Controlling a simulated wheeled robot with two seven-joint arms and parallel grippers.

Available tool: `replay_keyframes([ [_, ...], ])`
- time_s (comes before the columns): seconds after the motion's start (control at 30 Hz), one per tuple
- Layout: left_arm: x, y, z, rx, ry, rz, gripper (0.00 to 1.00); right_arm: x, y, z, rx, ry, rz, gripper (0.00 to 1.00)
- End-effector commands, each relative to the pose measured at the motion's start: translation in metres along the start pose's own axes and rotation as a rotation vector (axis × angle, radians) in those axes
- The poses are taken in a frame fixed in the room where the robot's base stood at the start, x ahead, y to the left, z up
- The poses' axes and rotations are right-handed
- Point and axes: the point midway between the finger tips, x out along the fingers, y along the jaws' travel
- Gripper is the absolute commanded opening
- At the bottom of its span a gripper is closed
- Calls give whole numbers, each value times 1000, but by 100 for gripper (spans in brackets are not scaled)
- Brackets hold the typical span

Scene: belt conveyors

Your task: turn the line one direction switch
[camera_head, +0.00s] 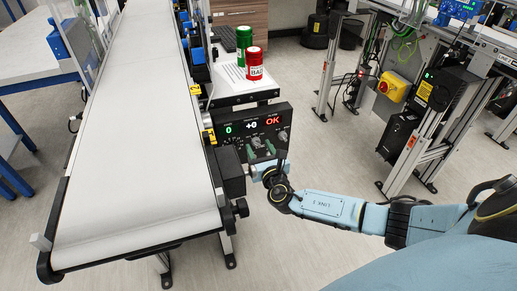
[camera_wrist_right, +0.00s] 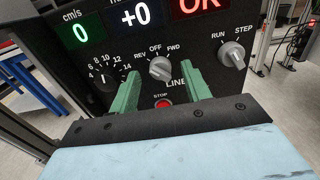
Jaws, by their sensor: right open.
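The line one direction switch (camera_wrist_right: 160,68) is a grey knob marked REV, OFF and FWD on a black control panel (camera_wrist_right: 98,14). It appears to point near OFF. My right gripper (camera_wrist_right: 162,82) is open, with one green finger on each side below the knob; whether they touch it I cannot tell. In the head view the same panel (camera_head: 229,112) hangs beside the belt, and my right gripper (camera_head: 263,147) is at its front, partly hiding the knobs. My left gripper is not in view.
Beside the switch are a numbered speed dial (camera_wrist_right: 103,79), a RUN/STEP knob (camera_wrist_right: 232,53) and a red stop button (camera_wrist_right: 163,103). The displays read 0, +0 and OK. A white conveyor belt (camera_head: 140,130) runs left of the panel. Green (camera_head: 243,42) and red (camera_head: 254,65) cans stand behind.

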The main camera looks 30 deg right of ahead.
Motion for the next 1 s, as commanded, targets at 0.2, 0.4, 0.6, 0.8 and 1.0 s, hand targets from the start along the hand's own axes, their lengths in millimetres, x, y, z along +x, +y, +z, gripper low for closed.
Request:
replay_keyframes([
  [0.2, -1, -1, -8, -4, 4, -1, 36, 12, 0, 0, 0, 0, 0, 48],
  [0.4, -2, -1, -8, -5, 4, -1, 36, 13, 0, 0, 0, 0, 0, 48],
  [0.6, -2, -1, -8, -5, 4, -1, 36, 13, 0, 0, 0, 0, 0, 28],
  [0.8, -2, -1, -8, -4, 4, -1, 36, 13, 0, 0, 0, 0, 0, 4],
  [1.0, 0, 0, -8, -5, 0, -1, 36, 12, 0, 0, 15, 0, 0, 4],
])
